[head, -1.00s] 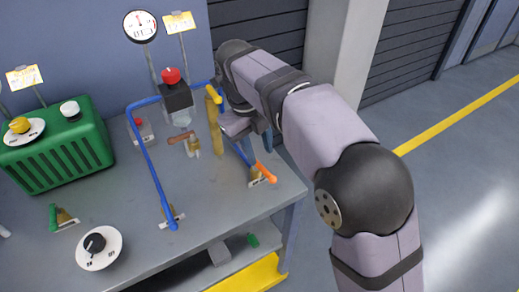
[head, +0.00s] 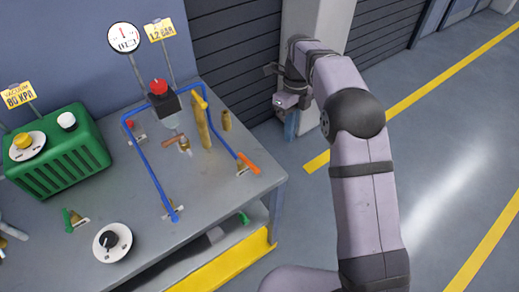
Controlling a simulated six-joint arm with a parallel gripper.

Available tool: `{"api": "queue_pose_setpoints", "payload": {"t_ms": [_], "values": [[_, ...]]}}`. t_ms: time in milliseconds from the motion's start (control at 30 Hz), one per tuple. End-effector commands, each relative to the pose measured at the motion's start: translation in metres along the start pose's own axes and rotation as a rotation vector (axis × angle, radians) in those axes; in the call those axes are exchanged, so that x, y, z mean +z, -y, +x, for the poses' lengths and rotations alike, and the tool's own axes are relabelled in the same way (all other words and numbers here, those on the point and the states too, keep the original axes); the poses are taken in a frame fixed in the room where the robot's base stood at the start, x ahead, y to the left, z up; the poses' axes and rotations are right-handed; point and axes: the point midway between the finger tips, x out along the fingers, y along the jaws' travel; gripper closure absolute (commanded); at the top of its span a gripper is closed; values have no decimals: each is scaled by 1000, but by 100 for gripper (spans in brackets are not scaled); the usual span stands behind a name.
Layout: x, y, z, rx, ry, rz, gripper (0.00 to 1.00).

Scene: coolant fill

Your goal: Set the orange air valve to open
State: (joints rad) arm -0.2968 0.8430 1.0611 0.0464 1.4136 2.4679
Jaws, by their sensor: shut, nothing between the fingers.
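The orange air valve handle (head: 249,164) is on the bench near its right edge, at the lower end of a blue line. The handle slants down to the right, roughly in line with that blue line in the picture. Its small brass body and tag sit just below it and are hard to make out. My gripper (head: 290,124) is off the bench, beyond its right edge and apart from the valve. It is small in view and shut, with nothing held.
The grey bench (head: 130,190) holds a green box (head: 60,155) with knobs, a round black-knob dial (head: 112,242), a red-topped unit (head: 162,98), brass posts and blue lines. A gauge (head: 124,37) stands behind. Open floor lies to the right.

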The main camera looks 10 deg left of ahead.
Motion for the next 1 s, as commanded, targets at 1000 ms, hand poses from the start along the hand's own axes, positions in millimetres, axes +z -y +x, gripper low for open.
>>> {"api": "queue_pose_setpoints", "payload": {"t_ms": [1000], "values": [[33, -28, -16, -8, 181, -1529, 100]]}}
